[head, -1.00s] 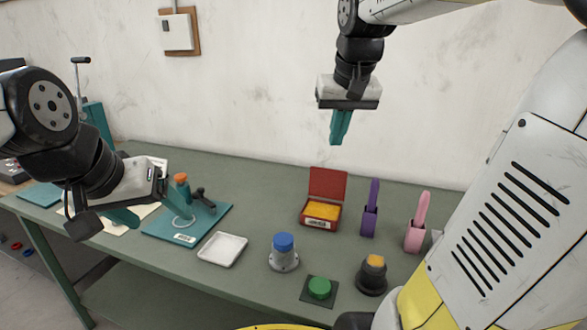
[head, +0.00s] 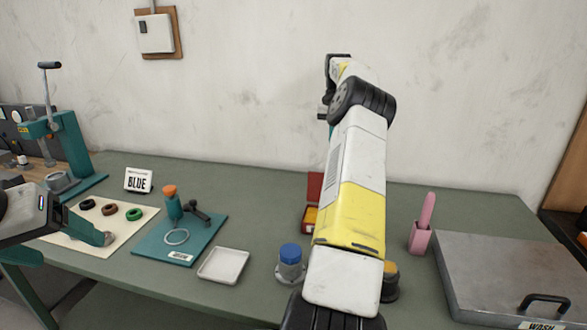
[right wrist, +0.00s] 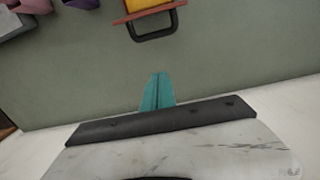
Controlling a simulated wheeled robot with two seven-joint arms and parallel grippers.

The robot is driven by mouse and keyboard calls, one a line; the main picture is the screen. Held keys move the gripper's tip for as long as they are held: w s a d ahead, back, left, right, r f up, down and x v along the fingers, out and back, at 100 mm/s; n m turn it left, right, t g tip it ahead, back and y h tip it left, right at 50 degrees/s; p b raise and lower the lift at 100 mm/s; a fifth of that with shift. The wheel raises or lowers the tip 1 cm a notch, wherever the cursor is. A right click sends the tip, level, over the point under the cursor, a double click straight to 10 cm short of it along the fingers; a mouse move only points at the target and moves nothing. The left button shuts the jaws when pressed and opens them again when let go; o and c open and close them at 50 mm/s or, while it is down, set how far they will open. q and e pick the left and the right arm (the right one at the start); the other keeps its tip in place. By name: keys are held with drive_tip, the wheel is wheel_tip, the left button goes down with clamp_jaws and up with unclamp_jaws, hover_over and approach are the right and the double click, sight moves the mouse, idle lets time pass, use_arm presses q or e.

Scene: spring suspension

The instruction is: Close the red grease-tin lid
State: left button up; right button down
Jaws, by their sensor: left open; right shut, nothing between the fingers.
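The red grease tin stands on the green bench, with yellow grease (head: 310,216) inside. Its red lid (head: 315,187) stands open at the back. My right arm hides the tin's right part in the head view. In the right wrist view the lid's red edge (right wrist: 150,14) is at the top, with a black loop handle (right wrist: 153,28) on its wall side. My right gripper (right wrist: 159,76) is shut and empty, on the wall side of the handle and apart from it in the picture. My left gripper (head: 88,238) is open at the left, over or near the cream mat.
A pink holder (head: 420,240) and a grey WASH-labelled box (head: 500,268) stand right of the tin. A blue-capped post (head: 290,262), white tray (head: 223,265) and teal board (head: 160,250) are to the left. The wall (head: 240,90) rises behind the bench.

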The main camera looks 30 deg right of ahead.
drive_tip(key=s+a+f, duration=0.2)
drive_tip(key=s+f, duration=0.1)
drive_tip(key=f, duration=0.5)
drive_tip(key=shift+a+f, duration=0.2)
drive_tip(key=shift+a, duration=0.15)
drive_tip(key=shift+s+r, duration=0.15)
